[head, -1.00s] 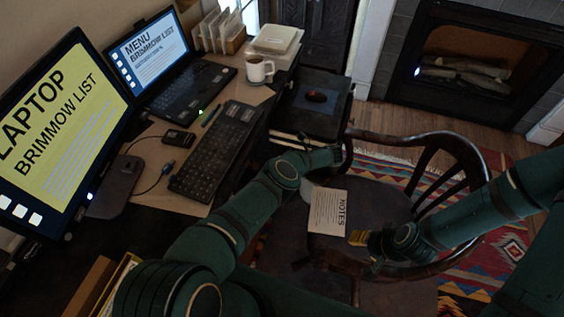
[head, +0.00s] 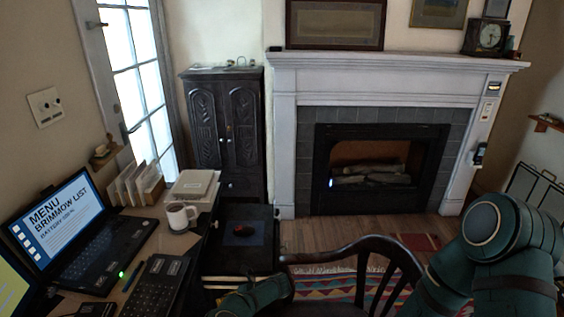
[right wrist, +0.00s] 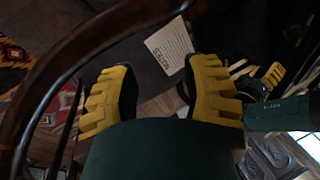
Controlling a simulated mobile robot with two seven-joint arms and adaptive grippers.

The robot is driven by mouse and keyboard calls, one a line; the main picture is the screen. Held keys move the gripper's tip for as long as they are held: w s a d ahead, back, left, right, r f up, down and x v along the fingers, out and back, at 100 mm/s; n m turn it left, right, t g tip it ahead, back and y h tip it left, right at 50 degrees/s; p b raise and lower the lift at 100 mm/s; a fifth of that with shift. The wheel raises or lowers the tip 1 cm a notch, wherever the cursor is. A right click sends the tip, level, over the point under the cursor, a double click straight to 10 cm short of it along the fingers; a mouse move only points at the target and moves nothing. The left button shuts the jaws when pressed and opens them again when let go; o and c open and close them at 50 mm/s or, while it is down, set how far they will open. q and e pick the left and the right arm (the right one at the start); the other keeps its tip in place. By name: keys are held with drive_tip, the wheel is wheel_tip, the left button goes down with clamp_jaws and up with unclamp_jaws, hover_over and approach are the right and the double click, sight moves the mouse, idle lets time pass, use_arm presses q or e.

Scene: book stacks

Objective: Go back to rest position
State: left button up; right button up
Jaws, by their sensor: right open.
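My right gripper (right wrist: 162,80) is open in the right wrist view, its two yellow fingers spread with nothing between them. A white paper marked NOTES (right wrist: 170,46) lies beyond the fingertips on a dark surface. Part of what appears to be my left gripper (right wrist: 268,78) shows at the right of that view; its jaw gap is unclear. In the head view my right arm is folded at the lower right and part of my left arm is at the bottom centre. Neither gripper's fingers show there.
A dark wooden chair (head: 366,254) stands between my arms. The desk at left holds a laptop (head: 75,235), a keyboard (head: 156,284) and a white mug (head: 180,215). A carved cabinet (head: 224,125) and a fireplace (head: 378,165) stand behind. Some wooden floor is clear before the fireplace.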

use_arm(q)
drive_tip(key=w+d+r+m+t+h, duration=0.2)
drive_tip(key=w+d+r+m+t, duration=0.15)
drive_tip(key=w+m+t, duration=0.3)
drive_tip(key=w+d+r+m+t+h, duration=0.1)
drive_tip(key=w+d+r+m+t, duration=0.3)
drive_tip(key=m, duration=0.3)
drive_tip(key=s+d+r+m+t+h, duration=0.15)
drive_tip(key=d+m+t+h, duration=0.25)
drive_tip(key=d+m+h, duration=0.7)
drive_tip(key=s+a+m+g+h, duration=0.1)
drive_tip(key=s+m, duration=0.5)
drive_tip(key=s, duration=0.6)
drive_tip(key=s+a+m+g+h, duration=0.1)
drive_tip(key=s+a+m+g, duration=0.2)
drive_tip(key=s, duration=0.9)
drive_tip(key=s+a+m+g+h, duration=0.2)
drive_tip(key=s+m+g, duration=0.4)
drive_tip(key=s+m, duration=0.5)
drive_tip(key=shift+s+a+f, duration=0.35)
drive_tip(key=shift+s+a, duration=0.05)
